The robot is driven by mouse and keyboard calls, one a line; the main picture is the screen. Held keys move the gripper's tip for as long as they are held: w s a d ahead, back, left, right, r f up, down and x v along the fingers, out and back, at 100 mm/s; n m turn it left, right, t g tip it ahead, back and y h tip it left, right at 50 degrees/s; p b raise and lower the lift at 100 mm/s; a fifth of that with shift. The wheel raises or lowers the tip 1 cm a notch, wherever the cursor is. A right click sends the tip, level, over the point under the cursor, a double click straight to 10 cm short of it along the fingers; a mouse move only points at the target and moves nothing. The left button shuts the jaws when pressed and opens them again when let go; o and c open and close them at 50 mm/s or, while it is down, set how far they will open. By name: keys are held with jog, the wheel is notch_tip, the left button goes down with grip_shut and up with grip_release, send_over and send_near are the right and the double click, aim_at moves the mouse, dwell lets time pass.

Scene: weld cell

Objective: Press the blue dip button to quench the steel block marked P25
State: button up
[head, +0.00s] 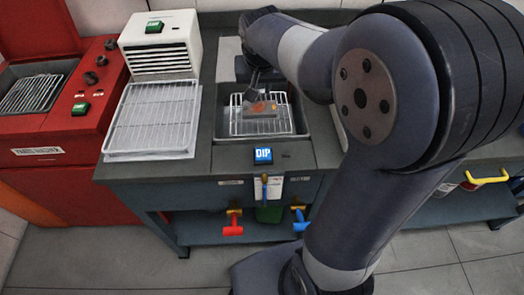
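The blue button (263,155) reads "DIP" and sits on the front edge of the grey bench, in front of a sunken quench tank (297,117). A wire rack (236,124) lies in the tank. A grey steel block (262,113) with orange glowing patches is on or just above the rack; its marking is too small to read. My gripper (256,97) points down at the block from behind, behind the button and apart from it. Its fingers overlap the block in the picture, so I cannot tell whether they grip it.
A wire cooling rack (152,117) lies left of the tank, with a white vented unit (161,45) behind it. A red oven (62,100) with a green button (81,108) stands far left. Red (233,224) and blue (300,221) valve handles hang below the bench front. My arm covers the right side.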

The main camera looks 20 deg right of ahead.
grip_shut()
dwell(0.6)
